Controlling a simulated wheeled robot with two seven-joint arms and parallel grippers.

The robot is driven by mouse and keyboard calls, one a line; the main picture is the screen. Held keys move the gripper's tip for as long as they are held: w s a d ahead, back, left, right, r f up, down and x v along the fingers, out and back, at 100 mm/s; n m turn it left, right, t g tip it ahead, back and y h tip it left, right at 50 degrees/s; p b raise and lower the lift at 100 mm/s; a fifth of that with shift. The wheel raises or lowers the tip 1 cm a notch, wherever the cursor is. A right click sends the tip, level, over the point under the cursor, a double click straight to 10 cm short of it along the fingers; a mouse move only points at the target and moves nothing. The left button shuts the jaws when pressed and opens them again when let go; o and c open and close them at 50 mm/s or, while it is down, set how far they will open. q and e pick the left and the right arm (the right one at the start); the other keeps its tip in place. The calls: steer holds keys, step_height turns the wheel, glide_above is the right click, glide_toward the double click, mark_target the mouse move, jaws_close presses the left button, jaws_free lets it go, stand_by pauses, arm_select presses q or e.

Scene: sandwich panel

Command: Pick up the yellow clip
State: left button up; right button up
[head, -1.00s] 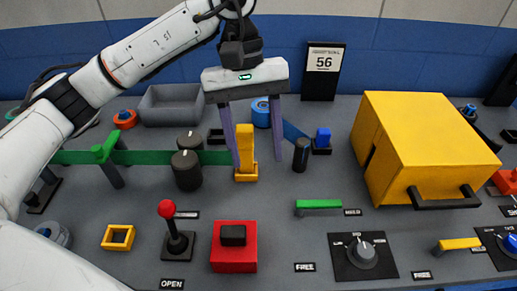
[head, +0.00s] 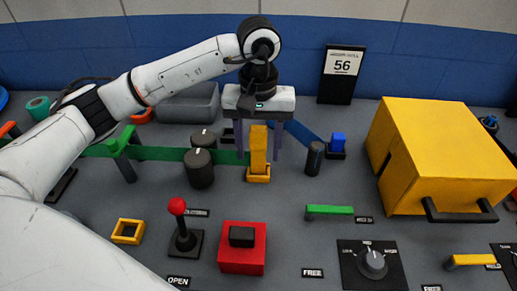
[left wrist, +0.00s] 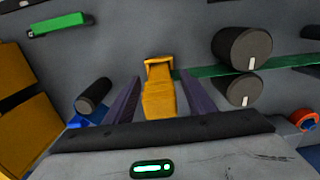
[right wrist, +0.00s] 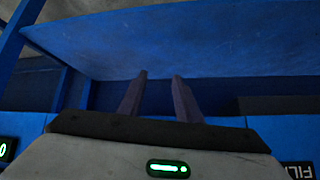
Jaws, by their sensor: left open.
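The yellow clip (head: 258,145) stands upright in a small yellow square base (head: 258,174) in the middle of the panel. My left gripper (head: 259,157) points down over it, open, with one finger on each side of the clip. In the left wrist view the clip (left wrist: 158,97) lies between the open fingers (left wrist: 159,80), with a visible gap on both sides. My right gripper (right wrist: 159,76) is open and empty in the right wrist view, facing a blue surface, away from the clip.
Two black knobs (head: 199,168) and a green strap (head: 160,153) are left of the clip. A black cylinder (head: 314,158) and a blue block (head: 337,142) stand close on the right. A large yellow box (head: 435,150) is farther right. A grey bin (head: 190,105) is behind.

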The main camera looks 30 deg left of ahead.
mark_target(258, 128)
arm_select(q)
steer(key=shift+f, duration=0.45)
steer(key=shift+c, duration=0.3)
steer(key=c, duration=1.1)
steer(key=shift+c, duration=0.2)
steer(key=shift+r, duration=0.1)
step_height(258, 128, up, 9)
steer(key=shift+r, duration=0.5)
steer(key=shift+r, duration=0.1)
